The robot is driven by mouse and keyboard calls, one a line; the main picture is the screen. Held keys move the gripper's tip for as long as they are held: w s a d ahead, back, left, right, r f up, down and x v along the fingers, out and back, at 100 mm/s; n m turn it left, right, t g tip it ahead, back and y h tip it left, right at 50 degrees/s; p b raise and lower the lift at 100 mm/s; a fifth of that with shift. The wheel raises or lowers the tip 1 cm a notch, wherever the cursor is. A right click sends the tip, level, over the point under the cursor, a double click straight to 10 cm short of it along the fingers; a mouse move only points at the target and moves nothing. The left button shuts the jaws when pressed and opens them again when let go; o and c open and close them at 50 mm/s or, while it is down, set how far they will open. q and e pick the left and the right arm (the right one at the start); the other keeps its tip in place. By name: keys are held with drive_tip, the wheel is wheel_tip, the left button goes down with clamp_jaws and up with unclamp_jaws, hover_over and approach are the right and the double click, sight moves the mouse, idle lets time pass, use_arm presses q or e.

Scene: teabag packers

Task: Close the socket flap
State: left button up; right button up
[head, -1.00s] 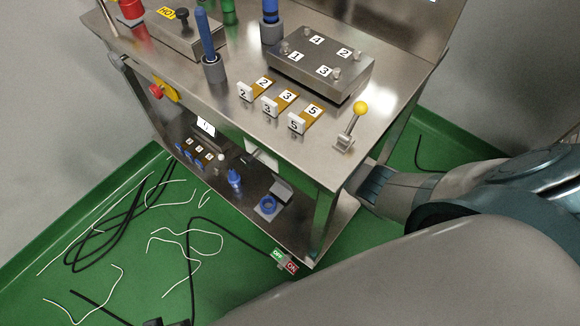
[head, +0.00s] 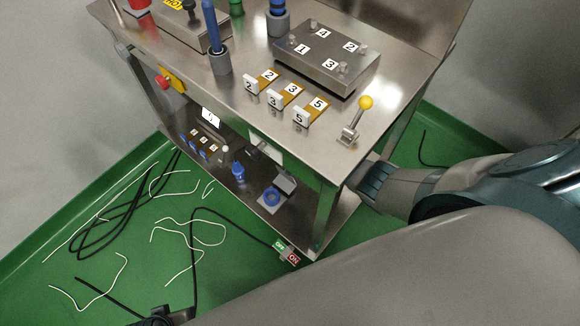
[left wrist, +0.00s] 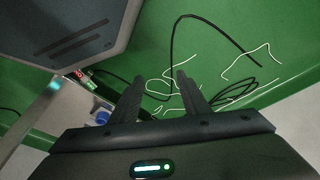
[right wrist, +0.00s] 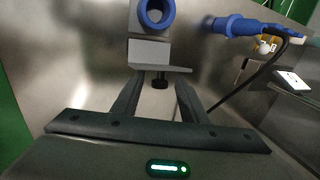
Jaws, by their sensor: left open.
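The socket, with a blue ring (head: 272,197) and a grey flap (head: 286,183) standing open, is on the table's lower shelf. The right wrist view shows the blue ring (right wrist: 155,12) at the top and the grey flap plate (right wrist: 160,68) below it, with a black knob under the plate. My right gripper (right wrist: 158,82) is open, with its fingertips close to the plate's lower edge, either side of the knob. I cannot tell whether they touch it. My left gripper (left wrist: 157,80) is open and empty, over the green floor.
A blue plug (right wrist: 238,26) with a black cable lies beside the socket. A table leg (head: 325,222) stands near my right arm. Cables (head: 110,220) and an on/off box (head: 286,252) lie on the floor.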

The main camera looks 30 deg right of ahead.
drive_tip(key=shift+d+r, duration=0.1)
drive_tip(key=shift+r, duration=0.3)
use_arm(q)
wheel_tip(320, 180, down, 15)
drive_tip(key=s+p, duration=0.1)
drive_tip(key=p, duration=0.5)
drive_tip(key=shift+s+a+r+t+p, duration=0.15)
drive_tip(key=shift+s+t+p, duration=0.05)
drive_tip(key=shift+t+p, duration=0.15)
use_arm(e)
drive_tip(key=v, duration=1.6)
drive_tip(key=shift+s+r, duration=0.25)
